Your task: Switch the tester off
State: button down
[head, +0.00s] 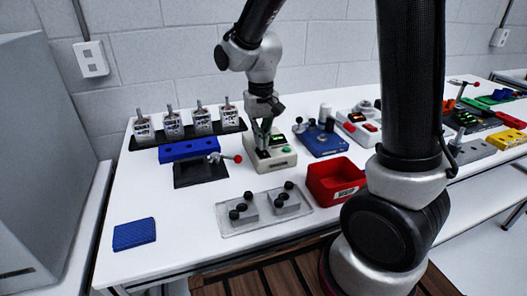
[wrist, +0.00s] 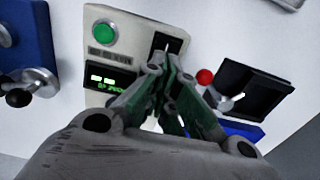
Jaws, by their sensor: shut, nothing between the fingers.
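The tester is a cream box (head: 277,163) near the middle of the table. In the wrist view, the tester (wrist: 130,35) shows a round green button (wrist: 104,34), a lit display (wrist: 108,79) with green characters, and a black rocker switch (wrist: 167,42). My gripper (head: 264,148) is shut and empty, pointing down over the tester's top. In the wrist view my gripper (wrist: 163,78) has its fingertips close to the switch. I cannot tell whether they touch it. The fingers hide part of the tester's top.
A black stand with a red-knobbed lever (head: 200,172) is just left of the tester, and a blue device (head: 322,142) is just right. A red bin (head: 334,182) and a clear tray with black knobs (head: 240,226) lie in front. The table's front left has free room.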

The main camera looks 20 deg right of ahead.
jog(key=shift+f, duration=0.55)
jog(key=shift+r, duration=3.55)
